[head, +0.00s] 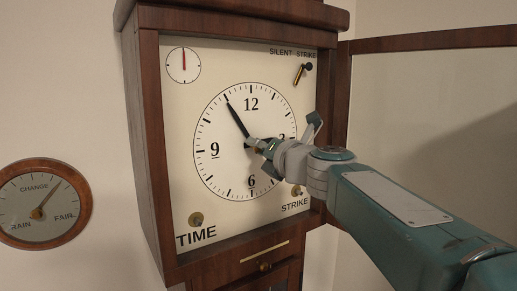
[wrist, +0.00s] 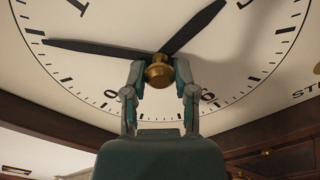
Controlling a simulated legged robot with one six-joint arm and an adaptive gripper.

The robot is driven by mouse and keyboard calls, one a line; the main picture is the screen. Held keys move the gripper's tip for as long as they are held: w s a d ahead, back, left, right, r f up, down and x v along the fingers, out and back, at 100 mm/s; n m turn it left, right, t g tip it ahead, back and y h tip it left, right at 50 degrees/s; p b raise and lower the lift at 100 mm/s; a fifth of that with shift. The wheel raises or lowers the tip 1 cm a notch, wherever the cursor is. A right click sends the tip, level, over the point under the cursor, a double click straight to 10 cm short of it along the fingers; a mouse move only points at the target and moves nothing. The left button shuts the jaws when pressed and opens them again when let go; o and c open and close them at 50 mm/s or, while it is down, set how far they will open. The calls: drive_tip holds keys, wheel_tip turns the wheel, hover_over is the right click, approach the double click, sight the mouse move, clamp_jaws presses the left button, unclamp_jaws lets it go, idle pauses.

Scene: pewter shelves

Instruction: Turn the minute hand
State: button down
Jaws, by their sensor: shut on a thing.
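The clock face (head: 215,165) is a pale panel with a white round dial in a dark wooden case. The black minute hand (head: 237,119) points up and left, near 11, in the head view. In the wrist view the minute hand (wrist: 100,48) runs left, and the hour hand (wrist: 195,26) runs up and right. A brass knob (wrist: 158,72) is at the hub where the hands meet. My gripper (wrist: 160,74) has its two fingertips on either side of this knob and is shut on it. In the head view my gripper (head: 257,146) reaches the dial's middle and hides the hour hand.
A small dial (head: 184,65) is at the panel's top left, and a small lever (head: 300,73) is at its top right. A brass winding hole (head: 196,219) is above TIME. The glazed door (head: 435,39) stands open at the right. A round barometer (head: 45,203) hangs left.

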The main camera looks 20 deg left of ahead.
drive_tip(key=shift+c, duration=2)
unclamp_jaws()
drive_tip(key=shift+w, duration=0.1)
drive_tip(key=v, duration=1.2)
drive_tip(key=shift+f, duration=0.15)
